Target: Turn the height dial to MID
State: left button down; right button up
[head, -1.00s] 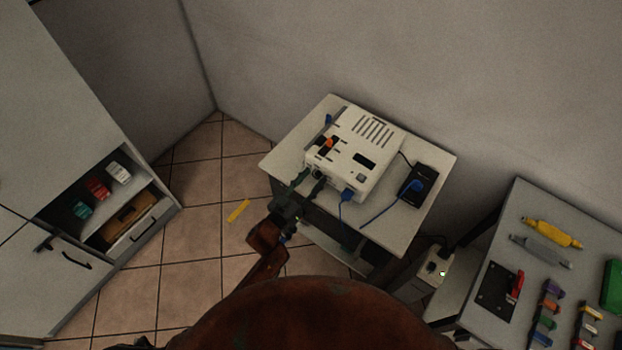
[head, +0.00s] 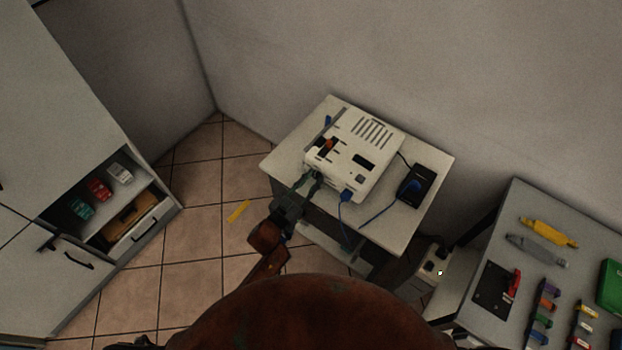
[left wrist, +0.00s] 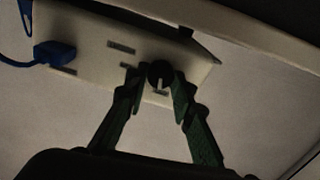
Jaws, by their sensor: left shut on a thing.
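The white device box (head: 365,150) sits on the small table against the wall. In the left wrist view its front face (left wrist: 100,40) carries a round black dial (left wrist: 159,73) with a pale pointer mark. My left gripper (head: 312,178) is at this front face, with its green fingers on either side of the dial and shut on it; the fingers also show in the left wrist view (left wrist: 158,88). Small label plates lie around the dial, but their words are too small to read. My right gripper is not in view.
A blue plug (head: 347,195) sits in the box's front, right of my gripper, with its cable hanging down. A black adapter (head: 416,186) lies on the table (head: 400,235). A workbench (head: 530,260) with tools stands right; a cabinet (head: 70,150) stands left.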

pick_arm(q)
jog(key=shift+a+f, duration=0.1)
jog(key=c, duration=1.9)
grip_release()
jog(key=shift+o, duration=1.2)
jog(key=v, duration=1.2)
jog(key=shift+f, duration=0.1)
